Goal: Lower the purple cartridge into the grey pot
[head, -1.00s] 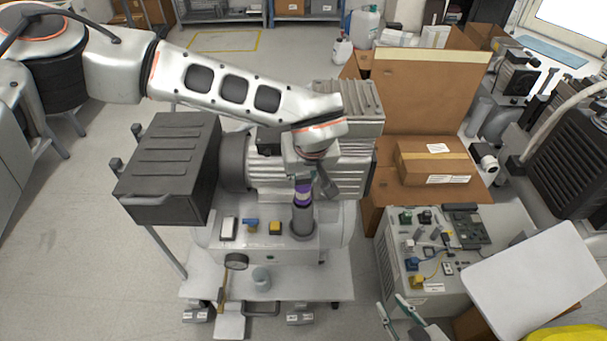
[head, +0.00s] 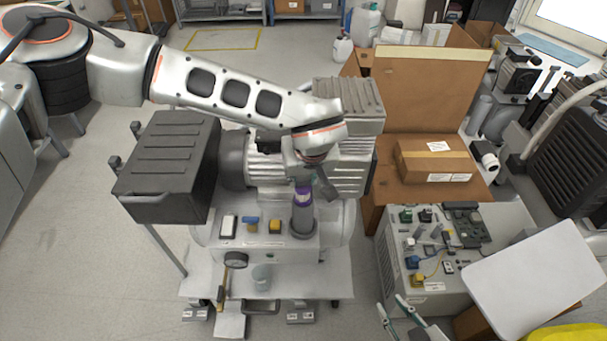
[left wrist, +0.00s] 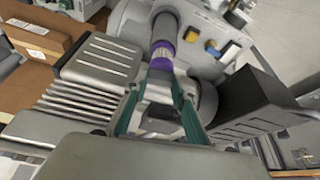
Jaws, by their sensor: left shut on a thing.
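The purple cartridge (head: 303,192), with a pale band, stands upright at the mouth of the grey pot (head: 303,222). The pot is a dark grey cylinder on the light machine deck. My left gripper (left wrist: 157,90) is shut on the cartridge's upper end; in the left wrist view the cartridge (left wrist: 161,52) lies between its green fingers, in line with the pot (left wrist: 166,26). How deep the lower end sits inside is hidden. My right gripper (head: 390,303) shows at the bottom of the head view, fingers apart and empty.
A small white block (head: 229,226), a blue part (head: 250,225) and a yellow part (head: 275,227) stand left of the pot. A black box (head: 168,165) is further left. The ribbed grey compressor (head: 348,150) rises behind. A clear cup (head: 262,277) stands on the lower shelf.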

